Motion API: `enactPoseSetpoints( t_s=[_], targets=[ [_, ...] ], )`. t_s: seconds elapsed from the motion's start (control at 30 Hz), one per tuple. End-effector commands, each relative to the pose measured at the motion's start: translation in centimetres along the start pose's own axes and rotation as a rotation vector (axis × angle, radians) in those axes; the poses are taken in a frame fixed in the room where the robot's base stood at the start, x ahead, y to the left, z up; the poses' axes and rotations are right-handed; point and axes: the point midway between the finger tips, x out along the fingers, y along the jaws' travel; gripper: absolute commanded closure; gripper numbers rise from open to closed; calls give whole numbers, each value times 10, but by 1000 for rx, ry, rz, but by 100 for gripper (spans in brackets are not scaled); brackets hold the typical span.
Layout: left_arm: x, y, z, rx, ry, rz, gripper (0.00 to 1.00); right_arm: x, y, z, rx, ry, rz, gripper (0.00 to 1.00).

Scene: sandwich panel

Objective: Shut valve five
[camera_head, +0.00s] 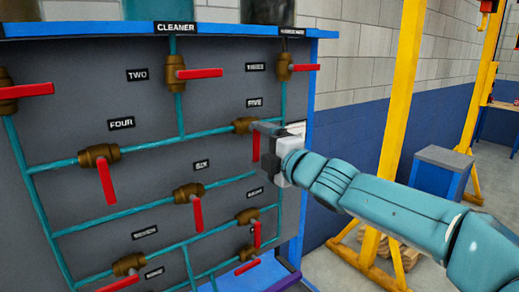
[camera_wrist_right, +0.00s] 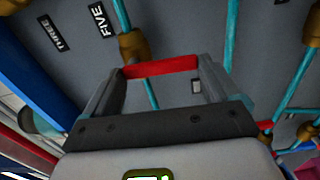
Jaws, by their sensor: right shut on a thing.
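Valve five has a brass body (camera_head: 243,125) on a teal pipe at the right of the grey panel, under the FIVE label (camera_head: 254,103). Its red handle (camera_head: 256,148) hangs down, across the line of the pipe. In the right wrist view the red handle (camera_wrist_right: 160,66) spans the space between my two fingers, with the brass body (camera_wrist_right: 133,47) just beyond. My right gripper (camera_head: 266,135) is at the handle and shut on it; its fingers hide part of the handle in the head view. My left gripper is not in view.
Other red-handled valves surround it: valve three (camera_head: 285,67) above, valve six (camera_head: 187,193) lower left, valve eight (camera_head: 247,216) below. The panel's blue frame (camera_head: 297,200) stands just right. A yellow post (camera_head: 402,90) and a blue-grey box (camera_head: 440,170) stand farther right.

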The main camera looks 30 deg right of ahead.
Motion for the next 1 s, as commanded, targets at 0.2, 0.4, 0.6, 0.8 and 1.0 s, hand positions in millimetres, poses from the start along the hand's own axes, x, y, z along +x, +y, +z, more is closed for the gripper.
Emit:
enactPoseSetpoints(
  t_s=[0.2, 0.4, 0.6, 0.8, 1.0],
  targets=[
    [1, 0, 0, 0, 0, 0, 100, 0, 0, 2, -45, -1, -1, 65],
    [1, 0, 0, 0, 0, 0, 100, 0, 0, 2, -59, -1, 0, 65],
    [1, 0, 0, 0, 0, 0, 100, 0, 0, 2, -62, -1, 0, 65],
    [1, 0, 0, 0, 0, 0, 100, 0, 0, 2, -59, -1, 0, 0],
    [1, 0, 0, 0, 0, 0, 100, -6, 1, 2, -57, -1, 1, 0]
  ],
)
